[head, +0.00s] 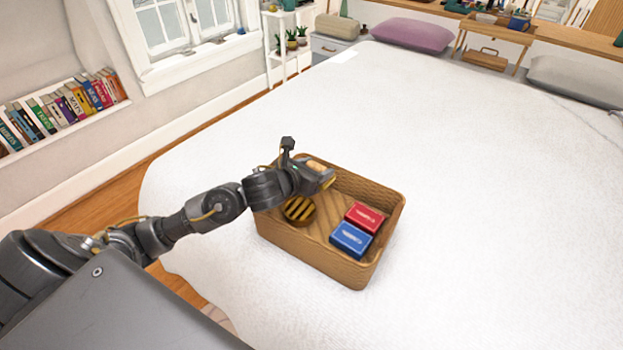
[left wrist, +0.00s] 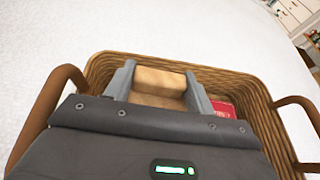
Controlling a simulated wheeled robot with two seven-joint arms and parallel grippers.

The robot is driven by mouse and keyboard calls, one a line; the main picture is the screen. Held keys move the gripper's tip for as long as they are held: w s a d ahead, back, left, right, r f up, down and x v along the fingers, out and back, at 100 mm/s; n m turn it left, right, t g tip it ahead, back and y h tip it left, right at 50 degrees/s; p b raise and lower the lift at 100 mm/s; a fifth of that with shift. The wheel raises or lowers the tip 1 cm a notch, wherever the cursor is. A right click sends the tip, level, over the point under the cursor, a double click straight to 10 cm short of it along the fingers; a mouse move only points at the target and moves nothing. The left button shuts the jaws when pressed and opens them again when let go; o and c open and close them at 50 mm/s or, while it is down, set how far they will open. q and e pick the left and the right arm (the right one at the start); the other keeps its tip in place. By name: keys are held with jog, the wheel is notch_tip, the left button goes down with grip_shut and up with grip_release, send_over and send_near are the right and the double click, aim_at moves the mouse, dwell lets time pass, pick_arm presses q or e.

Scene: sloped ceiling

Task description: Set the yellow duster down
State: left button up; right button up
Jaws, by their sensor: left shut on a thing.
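My left gripper (head: 324,179) reaches over the far left part of a wicker basket (head: 385,254) on the bed. It is shut on a tan-yellow block, the yellow duster (head: 315,165). In the left wrist view the duster (left wrist: 160,80) sits between the two grey fingers, inside the outline of the basket rim (left wrist: 243,85). The gripper and arm hide part of the duster, and I cannot tell whether it touches the basket floor. My right gripper is not in view.
In the basket are a round black-and-yellow striped item (head: 299,211), a red box (head: 365,217) and a blue box (head: 351,239). The white bed (head: 480,190) is clear around the basket. Brown handles (left wrist: 62,88) rise at the basket's sides in the left wrist view.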

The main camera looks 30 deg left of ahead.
pick_arm(q)
jog(key=shift+w+a+f, duration=0.2)
jog(key=shift+a+f, duration=0.05)
jog(key=shift+f, duration=0.3)
jog(key=shift+w+a+f, duration=0.2)
jog(key=shift+f, duration=0.3)
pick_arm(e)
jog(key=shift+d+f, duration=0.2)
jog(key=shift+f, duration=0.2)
pick_arm(q)
jog(key=f, duration=0.3)
jog(key=shift+w+a+f, duration=0.15)
jog(key=shift+w+a, duration=0.05)
jog(key=shift+a, duration=0.1)
jog(key=shift+f, duration=0.25)
